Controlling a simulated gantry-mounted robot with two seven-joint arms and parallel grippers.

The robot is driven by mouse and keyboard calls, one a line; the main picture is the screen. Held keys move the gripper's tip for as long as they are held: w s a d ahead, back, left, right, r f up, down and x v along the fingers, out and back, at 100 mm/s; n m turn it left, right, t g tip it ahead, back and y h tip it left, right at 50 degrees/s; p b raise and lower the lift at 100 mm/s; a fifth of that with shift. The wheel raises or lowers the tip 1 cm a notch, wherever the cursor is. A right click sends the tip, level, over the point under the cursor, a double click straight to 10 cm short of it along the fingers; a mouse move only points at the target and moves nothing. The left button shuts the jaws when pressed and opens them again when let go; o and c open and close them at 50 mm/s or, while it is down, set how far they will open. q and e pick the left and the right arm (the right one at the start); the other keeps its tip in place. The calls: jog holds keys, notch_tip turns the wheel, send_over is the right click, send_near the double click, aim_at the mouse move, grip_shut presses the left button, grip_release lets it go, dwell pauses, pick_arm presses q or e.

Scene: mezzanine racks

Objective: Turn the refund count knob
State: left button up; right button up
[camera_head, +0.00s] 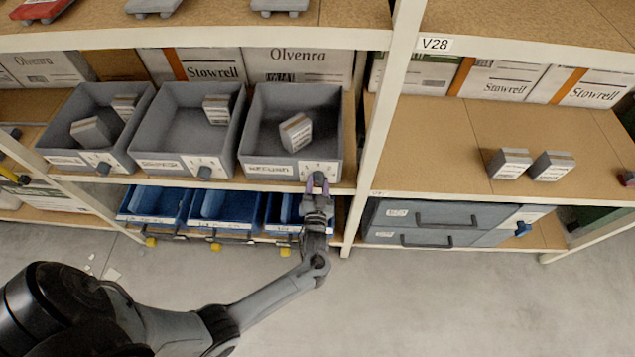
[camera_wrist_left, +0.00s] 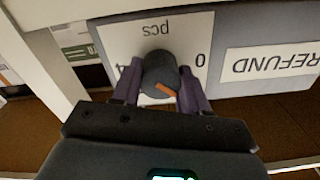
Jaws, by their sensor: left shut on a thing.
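The refund count knob (camera_wrist_left: 160,72) is a dark grey round knob with an orange mark (camera_wrist_left: 166,89) on its near side in the left wrist view. It sits on a white dial plate (camera_wrist_left: 150,28) reading "pcs" and "0", upside down there; another digit is partly hidden. The REFUND label (camera_wrist_left: 268,62) is beside it. In the head view the dial plate (camera_head: 320,167) is on the front of the right-hand grey bin (camera_head: 258,146). My left gripper (camera_head: 317,182) is shut on the knob, one purple finger on each side. In the wrist view its fingertips (camera_wrist_left: 161,92) flank the knob. My right gripper is out of view.
Two more grey bins with knobs (camera_head: 103,168) (camera_head: 205,172) stand to the left. A small box (camera_head: 295,132) lies in the refund bin. Blue bins (camera_head: 225,205) are below. A white rack post (camera_head: 382,120) stands close to the right. Grey drawers (camera_head: 440,220) lie beyond it.

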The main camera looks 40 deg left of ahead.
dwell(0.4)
pick_arm(q)
jog(key=o, duration=1.1)
jog(key=shift+c, duration=0.2)
jog(key=v, duration=1)
jog(key=shift+s+d+p, duration=0.2)
jog(key=shift+s+p, duration=0.1)
jog(key=shift+p, duration=0.05)
jog(key=shift+s, duration=0.1)
